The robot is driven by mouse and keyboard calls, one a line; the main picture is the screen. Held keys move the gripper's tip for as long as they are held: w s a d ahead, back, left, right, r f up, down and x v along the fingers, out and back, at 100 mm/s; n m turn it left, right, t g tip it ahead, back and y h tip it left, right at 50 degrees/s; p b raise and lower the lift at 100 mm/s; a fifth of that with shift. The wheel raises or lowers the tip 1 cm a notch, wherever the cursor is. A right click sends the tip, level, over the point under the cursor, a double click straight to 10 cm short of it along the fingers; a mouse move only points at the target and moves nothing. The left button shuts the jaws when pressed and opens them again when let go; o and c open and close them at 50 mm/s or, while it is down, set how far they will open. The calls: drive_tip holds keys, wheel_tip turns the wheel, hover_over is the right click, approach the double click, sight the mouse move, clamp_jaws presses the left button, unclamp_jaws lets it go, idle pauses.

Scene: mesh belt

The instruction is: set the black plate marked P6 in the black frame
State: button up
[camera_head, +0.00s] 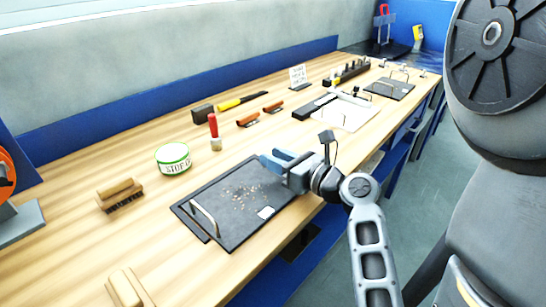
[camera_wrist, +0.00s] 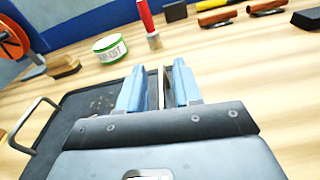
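A black plate (camera_head: 232,207) with a white label and small crumbs on it lies on the wooden bench. I cannot read the label. A metal handle (camera_head: 205,217) stands at its left end; it also shows in the wrist view (camera_wrist: 36,125). A dark edge shows beyond the plate at lower left; I cannot tell if it is the frame. My gripper (camera_head: 274,161) is low at the plate's right end, its two blue fingers close together. In the wrist view a thin upright strip (camera_wrist: 160,88) shows between the fingers; whether they grip it is unclear.
A green-white tin (camera_head: 173,159), a wooden brush (camera_head: 120,194) and a red-handled brush (camera_head: 214,132) stand beyond the plate. Another dark plate with handles (camera_head: 389,88) lies farther along the bench, past a white sheet (camera_head: 343,115). Bare wood lies left of the near plate.

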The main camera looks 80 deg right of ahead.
drive_tip(key=b+v, duration=0.1)
drive_tip(key=v, duration=1)
